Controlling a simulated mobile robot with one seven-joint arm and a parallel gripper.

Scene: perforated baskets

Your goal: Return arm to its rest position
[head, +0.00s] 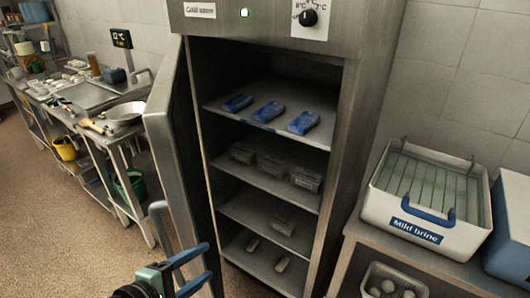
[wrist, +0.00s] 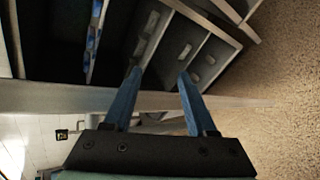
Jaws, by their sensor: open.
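My gripper (head: 187,268) shows at the bottom of the head view, left of centre, in front of the open cabinet (head: 342,150). Its two blue fingers are spread apart with nothing between them. In the wrist view my gripper (wrist: 160,80) also shows open and empty, with the cabinet's shelves beyond the fingertips. In the head view the gripper is beside the lower part of the open cabinet door (head: 168,135), apart from the shelved items. Most of my arm is out of view.
Blue packs (head: 270,112) lie on the upper shelf, with clear-looking boxes (head: 272,165) below. A white "Mild brine" tub (head: 385,205) stands on a bench at right. A cluttered steel counter (head: 75,95) is at left. The floor (head: 60,230) at lower left is clear.

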